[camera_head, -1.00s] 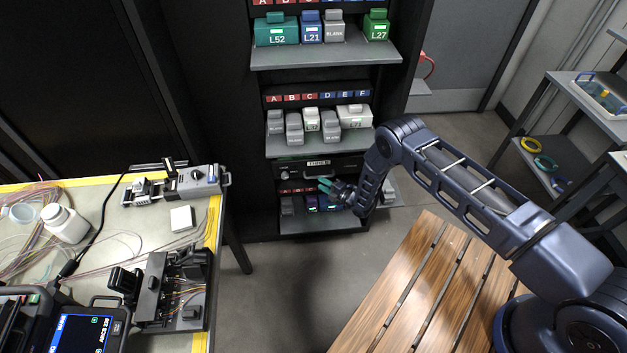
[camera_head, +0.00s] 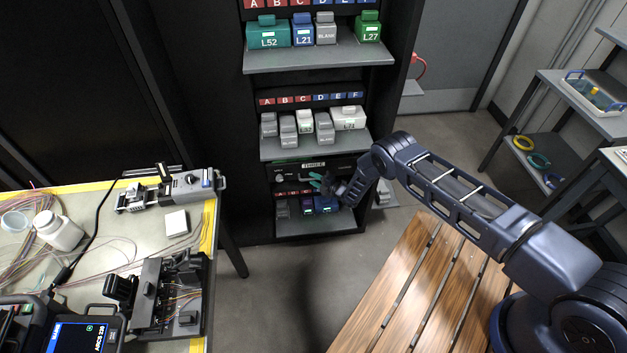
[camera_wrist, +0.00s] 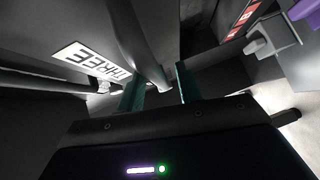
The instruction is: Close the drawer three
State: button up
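Drawer three, a dark front with a white "THREE" label (camera_head: 313,164), is in the rack below the middle shelf in the head view. The label also shows large and turned in the wrist view (camera_wrist: 88,62). A bar handle (camera_wrist: 140,45) runs along the drawer front there. My gripper (camera_head: 317,182) is at the drawer front, its green fingers toward it. In the wrist view my gripper (camera_wrist: 160,90) has its fingers apart, with the handle's lower end appearing between them; contact is unclear. How far the drawer stands out cannot be told.
Shelves above hold labelled modules, including a teal L52 (camera_head: 268,33) and a green L27 (camera_head: 368,27). A low shelf (camera_head: 315,224) below the drawer holds dark and blue modules. A worktable (camera_head: 210,215) is at left, a slatted wooden surface (camera_head: 400,285) in front; grey floor lies between.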

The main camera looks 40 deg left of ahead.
jog(key=shift+a, duration=0.45)
grip_shut()
jog(key=shift+w+a, duration=1.55)
jog(key=shift+w, duration=0.05)
grip_release()
